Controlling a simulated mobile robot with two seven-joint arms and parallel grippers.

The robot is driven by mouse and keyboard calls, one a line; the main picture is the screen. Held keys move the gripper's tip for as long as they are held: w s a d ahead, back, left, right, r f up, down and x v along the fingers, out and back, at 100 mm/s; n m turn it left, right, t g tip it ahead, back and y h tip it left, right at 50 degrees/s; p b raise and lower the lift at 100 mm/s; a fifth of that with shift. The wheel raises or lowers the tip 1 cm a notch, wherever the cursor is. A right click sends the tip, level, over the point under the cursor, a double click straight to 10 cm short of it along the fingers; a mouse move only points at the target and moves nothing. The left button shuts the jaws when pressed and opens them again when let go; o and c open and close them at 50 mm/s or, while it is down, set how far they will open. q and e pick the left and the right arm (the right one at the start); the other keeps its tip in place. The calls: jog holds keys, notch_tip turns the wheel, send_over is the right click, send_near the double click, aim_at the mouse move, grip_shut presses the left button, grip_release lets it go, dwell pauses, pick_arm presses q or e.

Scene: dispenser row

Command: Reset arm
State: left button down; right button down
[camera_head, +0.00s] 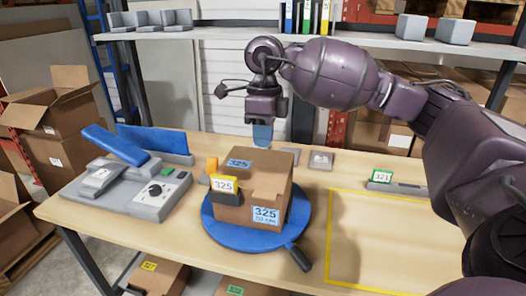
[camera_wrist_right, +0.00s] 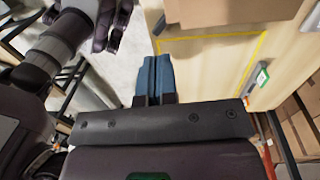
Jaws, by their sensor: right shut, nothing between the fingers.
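My right gripper (camera_head: 262,134) hangs from the arm that comes in from the right, above the back of the table and behind the cardboard box. Its blue fingers (camera_wrist_right: 153,78) are together and empty in the right wrist view.
A cardboard box (camera_head: 243,210) labelled 325 stands on a blue round turntable (camera_head: 223,231) with a dark handle. A grey device (camera_head: 150,205) with a dial and blue panel sits left. A yellow-outlined area (camera_head: 375,240) is empty at right. A 321 label holder (camera_head: 383,177) stands behind it.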

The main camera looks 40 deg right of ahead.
jog(key=shift+r, duration=0.3)
